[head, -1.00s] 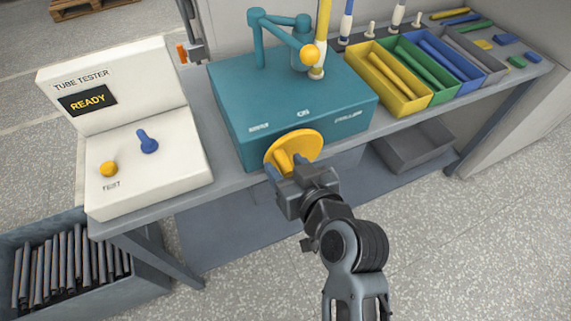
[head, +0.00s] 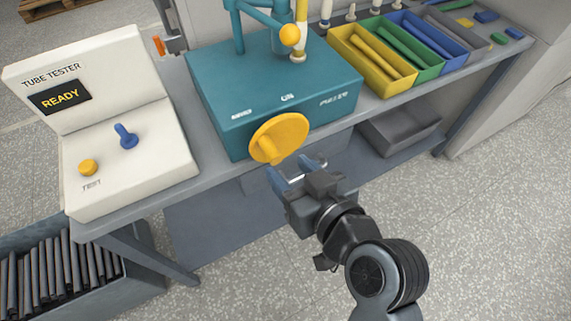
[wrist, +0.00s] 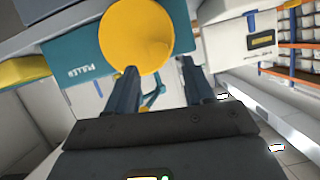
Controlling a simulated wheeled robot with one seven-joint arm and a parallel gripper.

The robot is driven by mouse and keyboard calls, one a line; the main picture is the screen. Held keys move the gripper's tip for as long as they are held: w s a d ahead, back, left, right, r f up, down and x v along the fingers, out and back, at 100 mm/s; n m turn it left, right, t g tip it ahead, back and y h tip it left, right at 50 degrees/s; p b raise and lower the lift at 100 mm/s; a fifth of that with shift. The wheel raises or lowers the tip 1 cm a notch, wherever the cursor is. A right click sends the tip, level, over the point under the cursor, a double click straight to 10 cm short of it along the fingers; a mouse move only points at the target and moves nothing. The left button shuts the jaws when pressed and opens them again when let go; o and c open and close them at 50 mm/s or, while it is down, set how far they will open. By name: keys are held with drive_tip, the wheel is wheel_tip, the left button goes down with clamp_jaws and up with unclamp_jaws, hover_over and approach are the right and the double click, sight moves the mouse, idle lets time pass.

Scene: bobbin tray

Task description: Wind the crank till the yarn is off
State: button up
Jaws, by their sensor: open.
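The crank (head: 280,138) is a yellow disc with a stubby handle (head: 266,149) on the front of a teal box (head: 270,85). In the wrist view the disc (wrist: 137,35) lies just beyond the fingertips. My gripper (head: 290,171) is open and empty, just below the crank and apart from it in the head view. In the wrist view its two fingers (wrist: 162,82) stand apart with nothing between them. A yellow tube (head: 301,14) stands upright in a white base on the box, beside a teal arm with a yellow ball (head: 290,35). I cannot make out the yarn strand.
A white tube tester (head: 130,155) reading READY, with a yellow button and blue lever, stands left on the bench. Yellow (head: 371,76), green and blue bins stand right. A grey bin (head: 400,138) is under the bench, and a crate of dark tubes (head: 140,284) stands lower left.

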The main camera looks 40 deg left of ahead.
sight(280, 166)
drive_tip(key=f+t+y+b, duration=0.1)
drive_tip(key=b, duration=0.6)
drive_tip(key=f+t+y+b, duration=0.1)
drive_tip(key=y+b, duration=0.1)
drive_tip(key=b, duration=0.4)
drive_tip(key=shift+s+f+y+b, duration=0.2)
drive_tip(key=shift+f+y+b, duration=0.1)
drive_tip(key=shift+b, duration=0.05)
drive_tip(key=shift+p+x, duration=0.45)
drive_tip(key=shift+x, duration=3)
drive_tip(key=shift+c, duration=0.5)
clamp_jaws()
